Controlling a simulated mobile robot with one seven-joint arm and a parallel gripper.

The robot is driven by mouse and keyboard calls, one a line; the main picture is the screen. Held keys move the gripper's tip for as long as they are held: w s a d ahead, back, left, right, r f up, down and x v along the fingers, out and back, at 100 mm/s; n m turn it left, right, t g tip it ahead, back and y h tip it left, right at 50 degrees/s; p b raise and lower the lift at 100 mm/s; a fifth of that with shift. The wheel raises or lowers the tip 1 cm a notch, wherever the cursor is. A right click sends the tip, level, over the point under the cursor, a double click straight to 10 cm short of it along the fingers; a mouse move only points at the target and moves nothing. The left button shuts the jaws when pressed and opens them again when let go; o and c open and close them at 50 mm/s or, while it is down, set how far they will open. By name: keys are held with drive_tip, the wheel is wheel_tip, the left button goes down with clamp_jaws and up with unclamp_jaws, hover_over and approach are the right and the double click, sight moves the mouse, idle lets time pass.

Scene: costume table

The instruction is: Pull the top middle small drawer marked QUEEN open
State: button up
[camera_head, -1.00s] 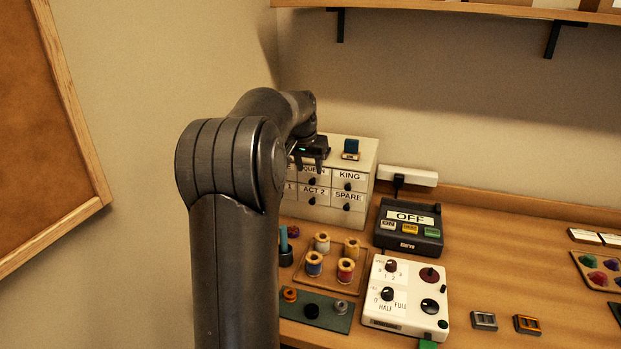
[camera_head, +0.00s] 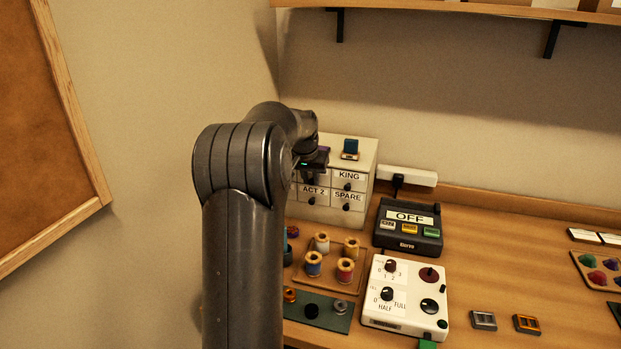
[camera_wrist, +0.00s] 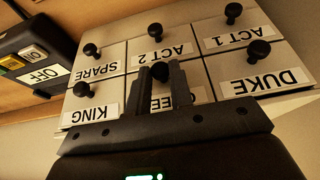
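The small drawer cabinet (camera_head: 357,210) stands at the back left of the table. The QUEEN drawer (camera_wrist: 200,95) is top middle, between KING and DUKE; the wrist view shows it upside down, with only "EE" of its label visible. Its front looks flush with the neighbours. My gripper (camera_wrist: 160,76) is at this drawer, its two fingers close on either side of the dark round knob (camera_wrist: 160,71) and appearing to touch it. In the head view my gripper (camera_head: 314,160) hides most of the QUEEN front.
Closed drawers KING (camera_wrist: 92,108), SPARE (camera_wrist: 98,70), ACT 2 (camera_wrist: 160,50), ACT 1 (camera_wrist: 225,40) and DUKE (camera_wrist: 265,80) surround it. A blue item (camera_head: 350,148) sits on the cabinet top. A spool tray (camera_head: 330,268) and a black switch box (camera_head: 408,228) stand in front and right.

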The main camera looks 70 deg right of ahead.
clamp_jaws()
drive_tip(key=shift+a, duration=0.15)
drive_tip(key=a, duration=1.1)
drive_tip(key=shift+a, duration=0.3)
drive_tip(key=shift+w, duration=0.1)
drive_tip(key=o, duration=0.5)
unclamp_jaws()
